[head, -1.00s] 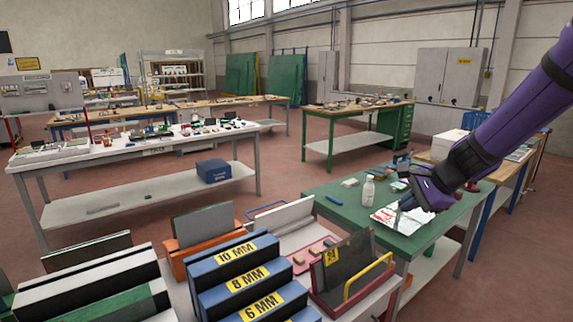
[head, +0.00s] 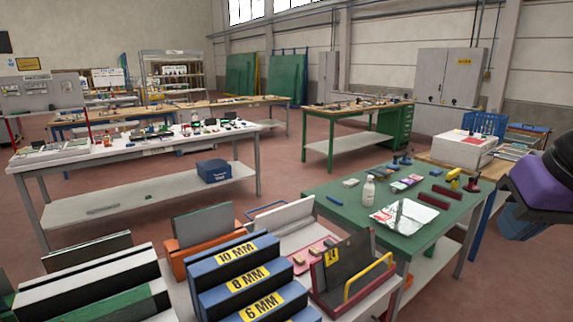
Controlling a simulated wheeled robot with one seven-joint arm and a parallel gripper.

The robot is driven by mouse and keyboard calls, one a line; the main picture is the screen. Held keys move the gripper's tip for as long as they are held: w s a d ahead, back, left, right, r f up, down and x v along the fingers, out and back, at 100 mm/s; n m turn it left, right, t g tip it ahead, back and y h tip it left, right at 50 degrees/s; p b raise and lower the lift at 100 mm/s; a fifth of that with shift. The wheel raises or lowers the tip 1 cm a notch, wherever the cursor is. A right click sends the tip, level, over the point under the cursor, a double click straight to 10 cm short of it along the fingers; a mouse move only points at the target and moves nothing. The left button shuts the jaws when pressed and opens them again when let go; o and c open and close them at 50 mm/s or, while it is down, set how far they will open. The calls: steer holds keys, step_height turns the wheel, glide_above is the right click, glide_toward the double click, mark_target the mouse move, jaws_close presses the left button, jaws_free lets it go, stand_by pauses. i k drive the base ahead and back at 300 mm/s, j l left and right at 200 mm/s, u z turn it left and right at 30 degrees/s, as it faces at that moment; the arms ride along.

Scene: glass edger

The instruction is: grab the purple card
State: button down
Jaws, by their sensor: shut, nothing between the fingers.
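A small flat purple-pink piece (head: 410,179), which may be the purple card, lies among small coloured items toward the back of the green-topped table (head: 350,208). It is too small to make out clearly. Part of my arm, purple and dark, shows at the right edge of the head view, to the right of this table. My gripper's fingers do not show.
The green table also holds a white bottle (head: 369,190), a shiny silver-white sheet (head: 404,216), dark red bars and a yellow tool (head: 453,175). A white box (head: 463,149) stands behind. Blue racks (head: 245,275) stand in front at the left.

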mark_target(407, 181)
steer(key=i+l+z, duration=0.4)
steer(key=l, duration=0.15)
steer(key=i+l+z, duration=1.1)
steer(key=i+z, duration=0.2)
steer(key=i+l, duration=0.1)
steer(key=i, duration=0.6)
steer(key=i+u, duration=0.15)
steer(key=i, duration=0.6)
steer(key=i+u, duration=0.25)
steer(key=u, duration=0.2)
steer(key=i+u, duration=0.2)
steer(key=u, duration=0.25)
steer(key=i+l+u, duration=0.2)
steer(key=u, duration=0.2)
steer(key=i+u, duration=0.25)
steer(key=u, duration=0.25)
steer(key=i+u, duration=0.25)
steer(key=u, duration=0.2)
steer(key=i+l+u, duration=0.15)
steer(key=u, duration=0.35)
